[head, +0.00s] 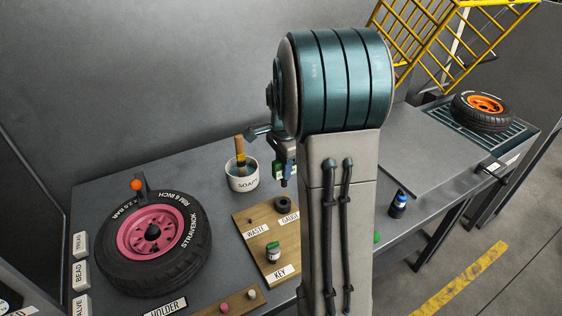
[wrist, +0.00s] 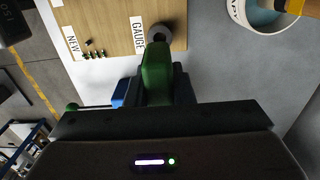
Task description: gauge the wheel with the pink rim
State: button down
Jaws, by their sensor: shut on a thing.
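The wheel with the pink rim (head: 130,238) lies flat at the left of the bench, with white lettering on its black tyre. My gripper (head: 286,172) is above the bench, behind the wooden board and partly hidden by my arm. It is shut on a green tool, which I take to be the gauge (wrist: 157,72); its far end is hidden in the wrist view. The held tool is close to a dark round holder (head: 283,204) beside the GAUGE label (wrist: 137,34). The holder also shows in the wrist view (wrist: 161,32).
A white soap pot (head: 242,180) with a brush stands left of my gripper. A green-and-white item (head: 273,252) stands by the KEY label. A blue bottle (head: 398,205) is to the right. An orange-rimmed wheel (head: 484,103) lies on a grate by a yellow cage (head: 425,45).

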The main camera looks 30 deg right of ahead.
jog(key=shift+a, duration=0.15)
jog(key=shift+f+b, duration=2)
jog(key=shift+f, duration=0.7)
notch_tip(320, 180, up, 12)
jog(key=shift+f+p, duration=0.25)
jog(key=shift+p, duration=0.95)
jog(key=shift+f, duration=0.1)
jog(key=b, duration=0.4)
send_over(283, 185)
jog(key=shift+w+d+f, duration=0.1)
jog(key=shift+w+f, duration=0.05)
jog(key=shift+f, duration=1.3)
jog(key=shift+w+d+f, duration=0.1)
jog(key=shift+f, duration=1.3)
jog(key=shift+f+b, duration=2.55)
jog(key=shift+f, duration=1.5)
